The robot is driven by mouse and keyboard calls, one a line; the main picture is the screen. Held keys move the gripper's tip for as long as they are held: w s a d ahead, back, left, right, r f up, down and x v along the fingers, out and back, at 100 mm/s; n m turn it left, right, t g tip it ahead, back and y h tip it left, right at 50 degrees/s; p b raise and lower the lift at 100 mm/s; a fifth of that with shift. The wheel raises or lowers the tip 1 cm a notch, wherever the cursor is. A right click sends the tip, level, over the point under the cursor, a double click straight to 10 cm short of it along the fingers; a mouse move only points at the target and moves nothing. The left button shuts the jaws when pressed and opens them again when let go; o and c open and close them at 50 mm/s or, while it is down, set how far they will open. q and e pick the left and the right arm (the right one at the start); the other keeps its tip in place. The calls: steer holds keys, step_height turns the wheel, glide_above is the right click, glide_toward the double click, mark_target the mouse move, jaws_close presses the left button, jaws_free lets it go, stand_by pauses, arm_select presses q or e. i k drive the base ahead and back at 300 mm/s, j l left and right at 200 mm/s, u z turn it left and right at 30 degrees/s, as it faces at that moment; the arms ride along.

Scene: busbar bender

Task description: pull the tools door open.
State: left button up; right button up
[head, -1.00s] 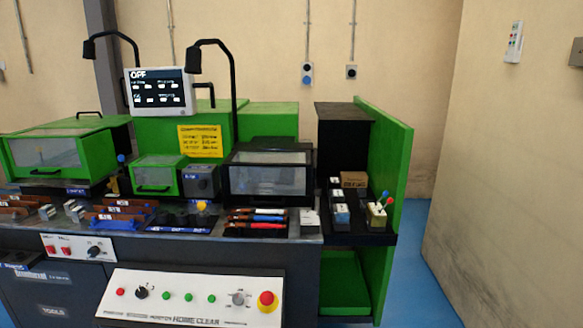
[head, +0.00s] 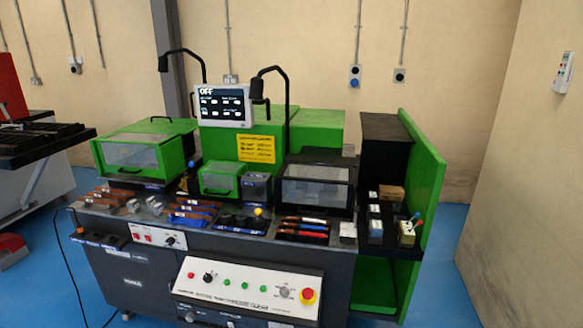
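The tools door (head: 140,285) is a dark grey panel on the lower left front of the bender cabinet, with a small pale label that is too small to read clearly now. It appears shut, flush with the cabinet front. Its handle cannot be made out. Neither of my grippers is in view.
The control panel (head: 247,288) juts out at the front, right of the door. A small shelf (head: 98,239) sticks out at the cabinet's left, with a cable hanging to the floor. Blue floor (head: 62,262) is free to the left. A red and grey machine (head: 30,155) stands far left.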

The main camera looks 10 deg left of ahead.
mark_target(141, 274)
steer(key=j+u, duration=0.1)
steer(key=u, duration=1.35)
steer(key=i+z, duration=0.3)
steer(key=i, duration=0.2)
steer(key=i+j+z, duration=0.25)
steer(key=i, duration=0.2)
steer(key=i+j+z, duration=0.3)
steer(key=i, duration=0.2)
